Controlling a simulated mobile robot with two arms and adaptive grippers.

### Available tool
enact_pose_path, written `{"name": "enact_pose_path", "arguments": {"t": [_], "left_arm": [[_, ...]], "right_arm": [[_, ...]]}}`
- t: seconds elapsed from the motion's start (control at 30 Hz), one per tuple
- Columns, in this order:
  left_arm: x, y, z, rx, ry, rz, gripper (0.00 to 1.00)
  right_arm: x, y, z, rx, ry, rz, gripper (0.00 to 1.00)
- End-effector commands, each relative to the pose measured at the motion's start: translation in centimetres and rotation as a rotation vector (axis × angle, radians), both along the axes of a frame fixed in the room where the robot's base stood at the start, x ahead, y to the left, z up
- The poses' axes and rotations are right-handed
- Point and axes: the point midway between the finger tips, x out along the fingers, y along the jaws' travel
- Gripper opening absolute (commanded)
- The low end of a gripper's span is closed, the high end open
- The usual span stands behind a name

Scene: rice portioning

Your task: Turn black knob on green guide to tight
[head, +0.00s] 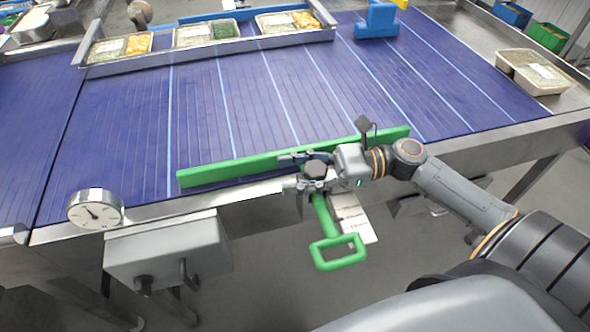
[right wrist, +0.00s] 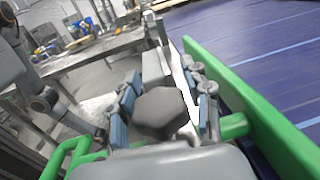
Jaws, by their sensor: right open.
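The black knob (head: 316,169) sits on the near metal edge of the conveyor, at the green guide. The green guide (head: 235,170) is a long bar lying along the near side of the blue belt. A green handle (head: 338,251) hangs from it below the edge. My right gripper (head: 290,172) is open, with one finger on each side of the knob. In the right wrist view the dark, faceted knob (right wrist: 161,112) lies between the blue-padded fingers, and contact cannot be told. The green guide (right wrist: 250,110) runs at the right there. My left gripper is not in view.
Trays of food (head: 207,33) stand in a metal rail across the belt. A blue guide block (head: 377,20) stands at the far side. A round dial gauge (head: 96,208) and a grey box (head: 167,250) are at the near left edge. A tray (head: 532,72) lies at right.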

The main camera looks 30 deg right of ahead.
Motion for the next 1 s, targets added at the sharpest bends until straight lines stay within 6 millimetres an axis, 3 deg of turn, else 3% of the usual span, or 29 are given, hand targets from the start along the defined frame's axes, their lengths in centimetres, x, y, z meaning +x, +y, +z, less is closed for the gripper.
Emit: {"name": "enact_pose_path", "arguments": {"t": [0.23, 0.43, 0.47, 0.6, 1.0], "left_arm": [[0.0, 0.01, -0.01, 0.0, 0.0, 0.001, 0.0], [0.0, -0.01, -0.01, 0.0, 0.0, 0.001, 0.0], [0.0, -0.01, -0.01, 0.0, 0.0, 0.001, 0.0], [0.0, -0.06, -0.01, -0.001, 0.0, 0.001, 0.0], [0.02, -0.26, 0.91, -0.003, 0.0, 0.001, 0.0]], "right_arm": [[0.0, 0.05, -0.03, 0.0, 0.001, 0.0, 0.47], [-0.01, 0.04, -0.03, 0.0, 0.001, 0.0, 0.06], [-0.01, 0.04, -0.03, 0.0, 0.001, 0.0, 0.04], [-0.01, 0.01, -0.04, 0.001, 0.002, 0.0, 0.0], [0.07, -0.07, 0.24, 0.001, 0.004, -0.025, 0.0]]}}
